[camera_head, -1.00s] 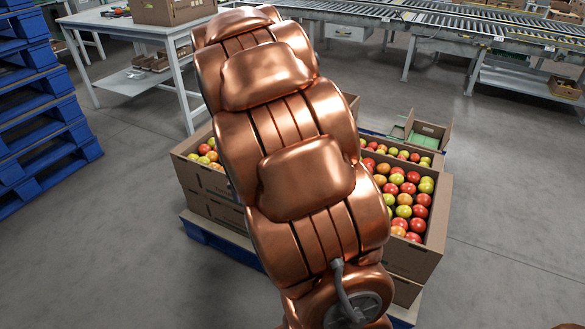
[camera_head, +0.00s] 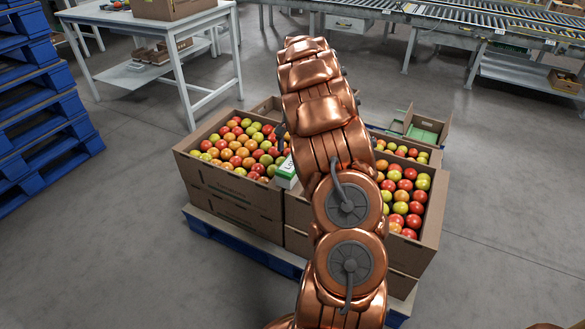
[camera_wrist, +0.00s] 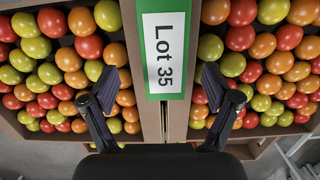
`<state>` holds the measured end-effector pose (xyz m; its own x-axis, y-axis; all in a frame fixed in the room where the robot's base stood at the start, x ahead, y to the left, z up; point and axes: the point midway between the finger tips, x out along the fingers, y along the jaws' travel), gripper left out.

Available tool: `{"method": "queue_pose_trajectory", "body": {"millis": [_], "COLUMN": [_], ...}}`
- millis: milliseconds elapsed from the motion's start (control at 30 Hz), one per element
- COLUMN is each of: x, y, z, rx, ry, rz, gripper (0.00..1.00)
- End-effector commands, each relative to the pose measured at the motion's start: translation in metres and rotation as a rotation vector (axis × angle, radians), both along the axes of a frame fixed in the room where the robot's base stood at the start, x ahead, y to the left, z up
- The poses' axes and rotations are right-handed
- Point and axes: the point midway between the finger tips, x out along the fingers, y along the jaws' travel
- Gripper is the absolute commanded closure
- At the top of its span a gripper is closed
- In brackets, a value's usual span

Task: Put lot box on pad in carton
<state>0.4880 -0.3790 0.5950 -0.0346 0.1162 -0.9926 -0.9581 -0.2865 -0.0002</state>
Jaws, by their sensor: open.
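The lot box (camera_wrist: 166,45) is white and green, with a "Lot 35" label. In the wrist view it lies over the seam between two tomato cartons. In the head view its white and green end (camera_head: 287,172) shows left of my arm, which hides the rest. My gripper (camera_wrist: 160,85) is open and empty, its two dark fingers spread on either side of the box's line, near its label end. An open carton (camera_head: 446,132) with a green pad (camera_head: 423,135) inside stands behind the tomato cartons at the right.
Tomato cartons, left (camera_head: 232,190) and right (camera_head: 433,215), stand on a blue pallet (camera_head: 240,244). Blue pallets (camera_head: 45,125) are stacked at the left. A white table (camera_head: 165,27) stands behind, and a roller conveyor (camera_head: 480,25) runs along the back. The right floor is clear.

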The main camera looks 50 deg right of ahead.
Motion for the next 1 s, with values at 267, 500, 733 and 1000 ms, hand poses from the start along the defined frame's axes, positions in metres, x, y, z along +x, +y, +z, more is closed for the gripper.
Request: {"method": "queue_pose_trajectory", "body": {"millis": [267, 500, 733, 1000], "x": [0.000, 0.003, 0.003, 0.003], "y": [0.003, 0.005, 0.009, 0.009], "z": [-0.024, -0.048, -0.072, -0.072], "rx": [-0.003, -0.001, 0.000, -0.001], "ry": [-0.001, 0.001, 0.002, 0.000], "rz": [0.002, 0.002, 0.002, 0.002], "gripper": [0.12, 0.12, 0.12, 0.18]}}
